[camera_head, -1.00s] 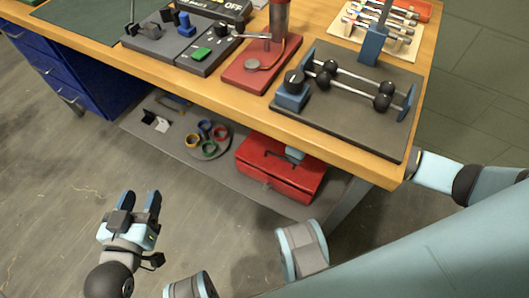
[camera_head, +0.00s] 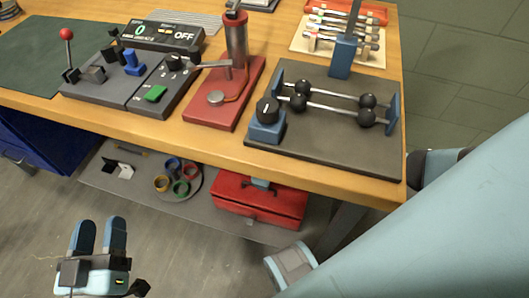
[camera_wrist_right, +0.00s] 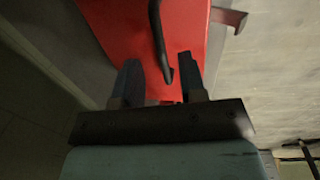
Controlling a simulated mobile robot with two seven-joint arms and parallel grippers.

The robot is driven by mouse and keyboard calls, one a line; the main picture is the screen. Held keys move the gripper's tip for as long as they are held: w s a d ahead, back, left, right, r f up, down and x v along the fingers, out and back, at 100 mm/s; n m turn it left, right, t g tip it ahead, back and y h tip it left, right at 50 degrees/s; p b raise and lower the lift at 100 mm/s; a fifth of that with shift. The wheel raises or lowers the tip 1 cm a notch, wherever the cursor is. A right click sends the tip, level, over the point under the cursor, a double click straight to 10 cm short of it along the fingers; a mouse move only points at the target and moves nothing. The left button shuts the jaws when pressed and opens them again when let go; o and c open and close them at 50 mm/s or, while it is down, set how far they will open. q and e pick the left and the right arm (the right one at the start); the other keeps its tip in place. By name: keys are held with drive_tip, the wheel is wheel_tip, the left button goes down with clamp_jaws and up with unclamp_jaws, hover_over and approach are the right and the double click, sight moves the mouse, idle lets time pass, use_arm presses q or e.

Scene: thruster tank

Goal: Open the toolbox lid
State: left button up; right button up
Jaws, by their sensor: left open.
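The red toolbox (camera_head: 262,204) sits on the low shelf under the workbench, its lid down. Its top back part is hidden by the bench edge. In the right wrist view the red lid (camera_wrist_right: 190,30) fills the upper middle, with a black handle (camera_wrist_right: 158,40) across it. My right gripper (camera_wrist_right: 163,82) is at the lid with its fingers apart, and the handle's end shows between them; contact cannot be told. A light blue piece of it shows over the toolbox in the head view (camera_head: 260,183). My left gripper (camera_head: 98,236) is open and empty at the lower left, away from the toolbox.
The workbench edge (camera_head: 200,148) overhangs the shelf (camera_head: 130,190). On the shelf, a round tray of coloured rings (camera_head: 178,180) stands left of the toolbox. A red press-like fixture (camera_head: 225,95) and a grey board with rods (camera_head: 330,130) are on the bench.

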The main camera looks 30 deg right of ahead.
drive_tip(key=shift+w+d+f+b, duration=0.15)
drive_tip(key=shift+f+b, duration=0.4)
drive_tip(key=shift+f, duration=1.4)
clamp_jaws()
